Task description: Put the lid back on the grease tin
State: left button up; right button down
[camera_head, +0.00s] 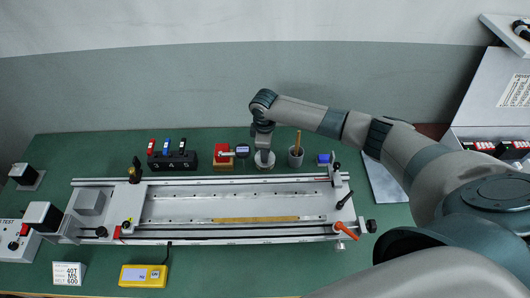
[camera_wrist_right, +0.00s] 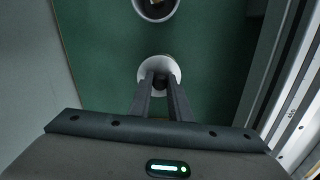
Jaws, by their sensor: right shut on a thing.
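My right gripper (camera_head: 264,153) points down over a pale round tin (camera_head: 264,167) behind the rail, left of a grey cup. In the right wrist view its two fingers (camera_wrist_right: 160,82) are close together on a small dark knob in the middle of a pale round lid (camera_wrist_right: 146,72). The lid is right over the tin's place. Fingers hide part of it, and I cannot tell whether it rests on the tin or is just above. My left gripper is out of view.
The grey cup (camera_head: 296,157) with a wooden-handled tool stands close by on the right, also in the wrist view (camera_wrist_right: 143,12). A digital gauge (camera_head: 242,151) is at the left, a blue block (camera_head: 323,159) at the right. The long metal rail (camera_head: 180,208) lies in front.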

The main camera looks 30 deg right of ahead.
jog(key=shift+d+f, duration=0.1)
jog(key=shift+f, duration=0.05)
dwell(0.6)
jog(key=c, duration=1.1)
grip_release()
jog(key=shift+r+p, duration=0.2)
jog(key=shift+p, duration=0.2)
jog(key=shift+r+p, duration=3.35)
jog(key=shift+p, duration=0.15)
grip_shut()
jog(key=shift+f+b, duration=1.35)
jog(key=shift+f, duration=1.05)
